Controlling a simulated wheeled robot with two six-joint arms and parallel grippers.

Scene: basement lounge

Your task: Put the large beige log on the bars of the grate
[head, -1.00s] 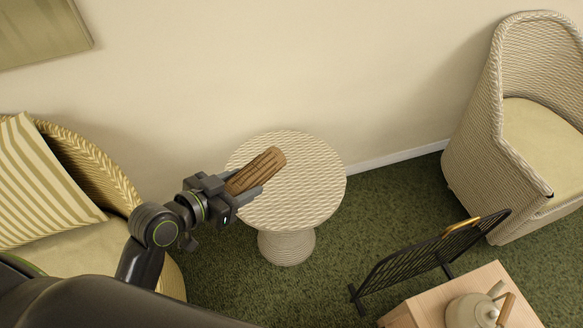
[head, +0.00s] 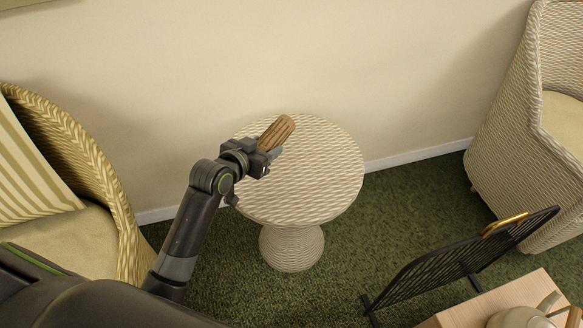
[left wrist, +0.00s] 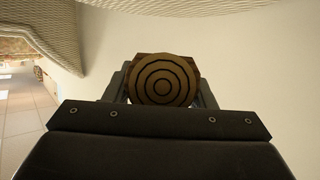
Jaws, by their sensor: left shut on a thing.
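A brown log with ridged bark (head: 277,132) is in my left gripper (head: 270,146), above the round wicker side table (head: 320,185) in the head view. The jaws are shut on the log, which tilts up and to the right. In the left wrist view the log's beige end with dark rings (left wrist: 162,80) faces the camera between the two fingers (left wrist: 160,92). I cannot tell from these views how high it is above the tabletop. The grate is not in view. My right gripper is not in view.
A wicker armchair with a striped cushion (head: 35,160) stands at the left, another wicker chair (head: 520,110) at the right. A black mesh screen with a gold handle (head: 460,260) and a wooden box with a kettle (head: 520,318) are lower right. Green carpet (head: 375,225) lies between.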

